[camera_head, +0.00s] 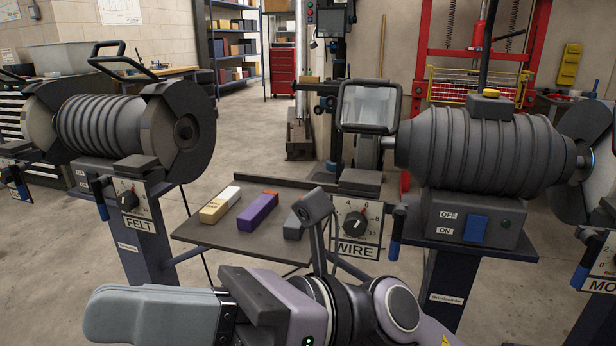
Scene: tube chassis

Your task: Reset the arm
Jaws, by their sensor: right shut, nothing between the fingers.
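My right gripper (112,314) lies across the bottom of the head view, with its arm coming in from the lower right. Its pale grey fingers point left and are together, with nothing seen between them. It shows in front of the dark small table and the machine stands; I cannot tell its exact distance from them. My left gripper is not in this view.
A small dark table (252,240) holds a cream-and-white block (220,205), a purple block (258,211) and a grey block (294,224). A FELT grinder (100,135) stands left; a WIRE grinder (480,155) stands right. Open floor (265,130) lies behind.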

